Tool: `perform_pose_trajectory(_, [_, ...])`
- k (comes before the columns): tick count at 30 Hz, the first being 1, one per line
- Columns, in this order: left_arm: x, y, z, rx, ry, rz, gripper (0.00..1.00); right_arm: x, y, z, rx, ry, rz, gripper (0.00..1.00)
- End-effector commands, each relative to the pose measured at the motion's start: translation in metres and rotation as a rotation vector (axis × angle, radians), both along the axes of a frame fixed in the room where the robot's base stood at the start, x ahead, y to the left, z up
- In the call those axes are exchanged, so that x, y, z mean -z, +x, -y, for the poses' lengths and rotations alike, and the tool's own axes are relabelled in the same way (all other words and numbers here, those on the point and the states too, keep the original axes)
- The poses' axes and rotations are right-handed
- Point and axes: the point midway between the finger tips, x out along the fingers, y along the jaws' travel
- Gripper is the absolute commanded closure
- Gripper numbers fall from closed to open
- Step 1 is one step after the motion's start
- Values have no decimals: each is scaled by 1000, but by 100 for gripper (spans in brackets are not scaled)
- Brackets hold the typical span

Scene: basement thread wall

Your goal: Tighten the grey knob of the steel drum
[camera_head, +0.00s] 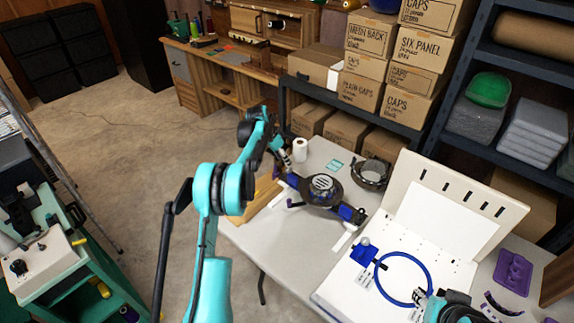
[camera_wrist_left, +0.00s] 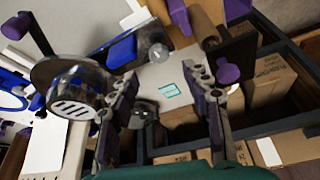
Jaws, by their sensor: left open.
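The steel drum (camera_head: 322,187) is a round dark body with a slotted silver face and blue end blocks, standing on the white table. In the left wrist view its slotted face (camera_wrist_left: 75,107) shows at left. A grey knob (camera_wrist_left: 158,52) sits beside a blue block (camera_wrist_left: 122,50), beyond the fingertips. My left gripper (camera_head: 285,161) is over the drum's left end; in its wrist view the fingers (camera_wrist_left: 164,76) are apart with nothing held between them. My right gripper (camera_head: 429,300) is by the blue hoop, partly hidden; its opening is unclear.
A metal ring (camera_head: 370,174), a white roll (camera_head: 299,149) and a teal card (camera_head: 334,165) are near the drum. A blue hoop (camera_head: 401,278) lies on a white board at right. Cardboard boxes (camera_head: 384,134) fill the shelf behind. Purple knobs (camera_wrist_left: 228,73) stand near my left fingers.

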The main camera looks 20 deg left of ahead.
Motion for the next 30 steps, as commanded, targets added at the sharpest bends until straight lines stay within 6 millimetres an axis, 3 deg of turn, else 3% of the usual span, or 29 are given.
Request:
perform_pose_trajectory(3, [-24,-8,-5,-1,0,0,52,0,0,0,0,0,0,60])
perform_pose_trajectory(9, [-48,-16,-11,0,0,0,52,0,0,0,0,0,0,60])
perform_pose_trajectory(27, [-54,-18,-12,0,0,0,52,0,0,0,0,0,0,60])
perform_pose_trajectory(30, [-63,-23,-6,-11,2,0,52,0,0,0,0,0,0,60])
